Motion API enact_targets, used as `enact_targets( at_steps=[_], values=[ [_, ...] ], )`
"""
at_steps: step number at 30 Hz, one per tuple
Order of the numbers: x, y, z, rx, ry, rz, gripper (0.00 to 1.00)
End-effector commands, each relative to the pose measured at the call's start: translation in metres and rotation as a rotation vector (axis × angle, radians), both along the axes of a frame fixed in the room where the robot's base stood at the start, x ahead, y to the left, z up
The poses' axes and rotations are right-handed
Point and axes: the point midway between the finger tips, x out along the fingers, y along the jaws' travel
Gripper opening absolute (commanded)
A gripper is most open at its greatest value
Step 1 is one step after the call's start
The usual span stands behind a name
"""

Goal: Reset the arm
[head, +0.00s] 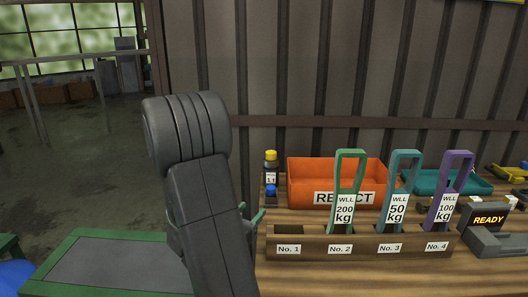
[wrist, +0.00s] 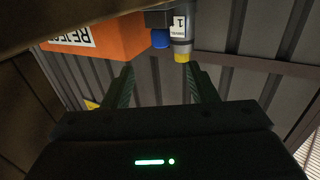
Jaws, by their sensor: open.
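My gripper (wrist: 162,75) is open in the wrist view, with its two dark green fingers apart and nothing between them. In the head view my arm hides most of it; only a bit of green finger shows beside the arm's right edge, left of the wooden rack (head: 350,243). In the wrist view, a bottle with a yellow cap (wrist: 181,45) and a blue cap (wrist: 160,40) appear beyond the fingertips, upside down. The bottle (head: 271,165) also shows in the head view, at the bench's back left.
The rack holds a green (head: 349,180), a teal (head: 402,180) and a purple (head: 453,180) tagged loop at No. 2 to 4; No. 1 holds none. Behind are an orange REJECT bin (head: 300,185) and a teal tray (head: 425,183). A READY device (head: 488,228) is right.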

Motion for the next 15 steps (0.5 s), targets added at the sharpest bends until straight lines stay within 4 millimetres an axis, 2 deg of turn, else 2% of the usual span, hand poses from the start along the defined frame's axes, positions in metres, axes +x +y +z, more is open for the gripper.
enact_targets(
  at_steps=[15],
  values=[
    [0.087,-0.046,0.001,-0.001,-0.002,-0.004,0.52]
  ],
)
